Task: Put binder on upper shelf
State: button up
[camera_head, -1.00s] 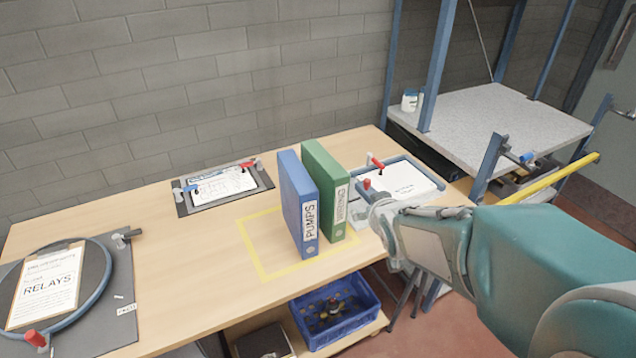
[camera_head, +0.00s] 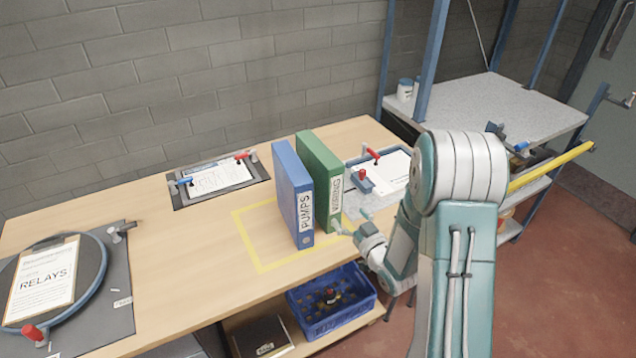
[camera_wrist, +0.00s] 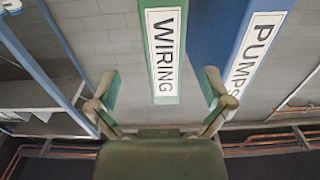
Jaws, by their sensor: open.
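A blue binder labelled PUMPS (camera_head: 293,190) and a green binder labelled WIRING (camera_head: 320,170) stand upright side by side on the wooden table, by a yellow taped outline. My gripper (camera_head: 350,224) is in front of the green binder's spine, low on its right side. In the wrist view, my gripper (camera_wrist: 160,90) is open, its fingers spread to either side of the green binder (camera_wrist: 162,55), with the blue binder (camera_wrist: 235,35) beyond the right finger. I cannot tell whether the fingers touch. A grey shelf surface (camera_head: 490,110) on a blue-post rack stands at the right.
A blue crate (camera_head: 330,300) sits below the table.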

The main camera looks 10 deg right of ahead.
aim_at(337, 202)
jog(key=x, duration=0.4)
jog(key=shift+w+a, duration=0.15)
jog(key=shift+w, duration=0.2)
jog(key=x, duration=0.5)
jog(key=shift+a+f, duration=0.15)
jog(key=shift+a, duration=0.1)
